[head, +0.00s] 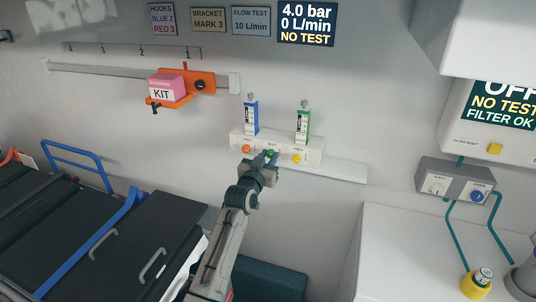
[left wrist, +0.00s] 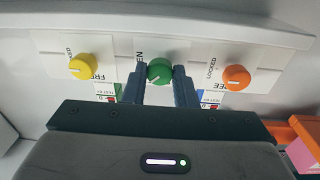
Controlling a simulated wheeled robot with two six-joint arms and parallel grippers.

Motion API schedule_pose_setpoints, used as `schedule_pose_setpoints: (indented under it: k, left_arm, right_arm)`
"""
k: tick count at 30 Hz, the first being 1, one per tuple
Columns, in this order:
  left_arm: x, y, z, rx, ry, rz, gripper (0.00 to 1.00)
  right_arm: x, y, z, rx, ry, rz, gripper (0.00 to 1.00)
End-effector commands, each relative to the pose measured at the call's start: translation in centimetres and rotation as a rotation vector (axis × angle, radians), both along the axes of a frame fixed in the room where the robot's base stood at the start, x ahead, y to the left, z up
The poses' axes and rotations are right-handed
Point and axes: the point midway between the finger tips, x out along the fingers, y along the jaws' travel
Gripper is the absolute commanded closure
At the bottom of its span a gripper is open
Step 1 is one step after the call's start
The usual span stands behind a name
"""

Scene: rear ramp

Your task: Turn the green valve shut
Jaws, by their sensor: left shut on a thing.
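The green valve (left wrist: 160,71) is a round knob with a white pointer line, on a white wall panel between a yellow knob and an orange knob. In the left wrist view the label beside it partly reads "EN"; the rest is hidden. My left gripper (left wrist: 162,82) has one finger on each side of the green knob and is shut on it. In the head view my left gripper (head: 265,162) reaches up to the panel, and the green valve (head: 270,153) shows just above its fingertips. My right gripper is in neither view.
The orange knob (head: 246,149) and yellow knob (head: 296,158) sit close on either side. Blue (head: 251,116) and green (head: 302,122) flow tubes stand above. An orange bracket holds a pink KIT box (head: 166,88) at upper left. A screen (head: 306,23) reads 4.0 bar, 0 L/min, NO TEST.

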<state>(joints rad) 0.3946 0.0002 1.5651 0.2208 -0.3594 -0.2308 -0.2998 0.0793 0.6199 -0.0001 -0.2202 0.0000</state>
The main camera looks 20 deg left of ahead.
Motion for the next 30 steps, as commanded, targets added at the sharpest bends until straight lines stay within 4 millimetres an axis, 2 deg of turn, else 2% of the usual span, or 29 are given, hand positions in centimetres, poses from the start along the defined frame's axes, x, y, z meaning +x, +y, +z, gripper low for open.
schedule_pose_setpoints:
  k: [18,30]
  left_arm:
    - [0.0,-0.1,0.3,-0.549,0.022,0.0,0.98]
    - [0.0,-0.1,0.0,-0.736,0.027,0.0,0.98]
  right_arm:
    - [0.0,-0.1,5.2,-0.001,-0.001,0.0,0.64]
    - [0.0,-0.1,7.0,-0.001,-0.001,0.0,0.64]
